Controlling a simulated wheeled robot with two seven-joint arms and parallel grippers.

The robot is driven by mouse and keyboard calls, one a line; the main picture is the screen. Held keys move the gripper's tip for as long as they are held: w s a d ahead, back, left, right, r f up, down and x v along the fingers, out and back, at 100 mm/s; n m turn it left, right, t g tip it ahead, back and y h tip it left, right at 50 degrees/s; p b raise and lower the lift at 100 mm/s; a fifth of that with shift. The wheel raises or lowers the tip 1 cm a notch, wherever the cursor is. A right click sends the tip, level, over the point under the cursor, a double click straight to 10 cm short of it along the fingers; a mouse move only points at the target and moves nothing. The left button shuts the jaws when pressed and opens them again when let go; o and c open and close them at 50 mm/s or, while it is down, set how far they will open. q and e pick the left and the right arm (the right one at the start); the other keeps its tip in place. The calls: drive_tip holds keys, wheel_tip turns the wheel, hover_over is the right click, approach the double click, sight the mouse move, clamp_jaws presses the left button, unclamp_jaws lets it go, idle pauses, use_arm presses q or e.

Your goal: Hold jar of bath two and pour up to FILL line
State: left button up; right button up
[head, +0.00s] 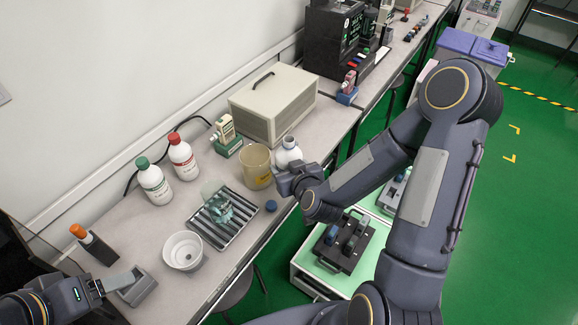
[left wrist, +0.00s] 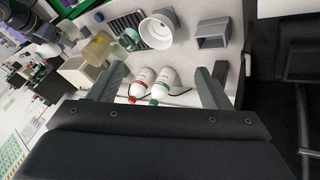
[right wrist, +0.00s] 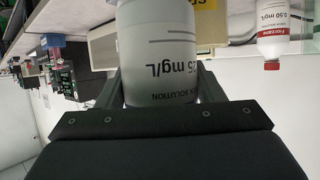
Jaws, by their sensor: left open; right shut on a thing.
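My right gripper (head: 298,178) is shut on a white bottle (head: 288,153), which stands upright with its neck uncapped in the head view. In the right wrist view the bottle (right wrist: 158,55) fills the space between the fingers, its label upside down, reading "25 mg/L". An amber jar (head: 256,168) with a yellow label stands just left of the bottle. A clear greenish jar (head: 213,190) is on a slatted metal rack (head: 233,238). I cannot tell which jar is bath two, nor see a FILL line. My left gripper (head: 118,281) is open and empty at the bench's near left.
A green-capped bottle (head: 153,182) and a red-capped bottle (head: 182,157) stand at the wall. A blue cap (head: 271,206) lies beside the rack. A white cup (head: 183,251) and a grey holder (head: 139,289) are near my left gripper. A beige box (head: 272,104) stands behind the bottle.

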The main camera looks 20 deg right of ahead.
use_arm(q)
drive_tip(key=o, duration=0.3)
drive_tip(key=w, duration=0.3)
drive_tip(key=w+d+r+m+g, duration=0.1)
drive_tip(key=w, duration=0.2)
drive_tip(key=w+d+r+g, duration=0.1)
drive_tip(key=w, duration=0.2)
drive_tip(key=shift+w+m, duration=0.1)
drive_tip(key=shift+m, duration=0.3)
drive_tip(key=m+g+y, duration=0.3)
drive_tip(key=m+y, duration=0.1)
hover_over(216, 199)
drive_tip(key=s, duration=0.3)
wheel_tip(216, 199, down, 10)
drive_tip(key=shift+d+f, duration=0.15)
drive_tip(key=shift+f, duration=5.85)
drive_tip(key=c, duration=1)
drive_tip(key=shift+c, duration=0.2)
